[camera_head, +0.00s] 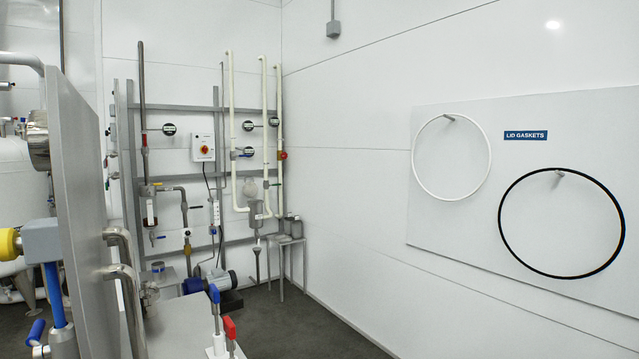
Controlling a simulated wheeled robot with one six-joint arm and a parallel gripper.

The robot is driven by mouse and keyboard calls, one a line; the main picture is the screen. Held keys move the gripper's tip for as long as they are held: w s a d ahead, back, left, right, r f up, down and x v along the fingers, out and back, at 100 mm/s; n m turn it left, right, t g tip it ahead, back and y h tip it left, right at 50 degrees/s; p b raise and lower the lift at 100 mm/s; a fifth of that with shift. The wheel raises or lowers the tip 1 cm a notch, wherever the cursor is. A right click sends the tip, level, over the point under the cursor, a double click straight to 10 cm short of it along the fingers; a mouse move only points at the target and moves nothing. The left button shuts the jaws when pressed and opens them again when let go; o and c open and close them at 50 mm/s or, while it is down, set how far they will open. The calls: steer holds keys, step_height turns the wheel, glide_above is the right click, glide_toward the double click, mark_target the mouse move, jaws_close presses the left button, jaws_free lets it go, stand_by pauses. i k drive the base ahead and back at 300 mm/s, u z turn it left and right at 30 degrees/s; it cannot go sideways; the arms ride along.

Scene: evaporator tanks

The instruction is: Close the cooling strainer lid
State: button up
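No part in view can be told for certain as the cooling strainer or its lid. On the pipe rack at the back, a grey and translucent bowl-shaped fitting (256,212) hangs under a pale pipe. A dark cup-like fitting (150,208) sits on the left pipe of the same rack. Both are small and far off, and I cannot tell whether either has a lid or how it stands. My gripper is not in view.
A grey upright panel (84,215) with bent metal handles stands close at left. Red and blue valve handles (230,326) rise at bottom centre. A blue pump (208,282) and small side table (286,241) stand behind. A lid gasket board (455,220) is at right. Dark floor (300,325) is clear.

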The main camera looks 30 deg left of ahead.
mark_target(250, 190)
steer(key=z, duration=0.15)
steer(key=i, duration=1.75)
steer(key=u, duration=1.25)
steer(key=i, duration=0.85)
steer(key=u, duration=1.1)
steer(key=i, duration=2.95)
steer(key=z, duration=0.2)
steer(key=i, duration=1.75)
steer(key=u, duration=0.5)
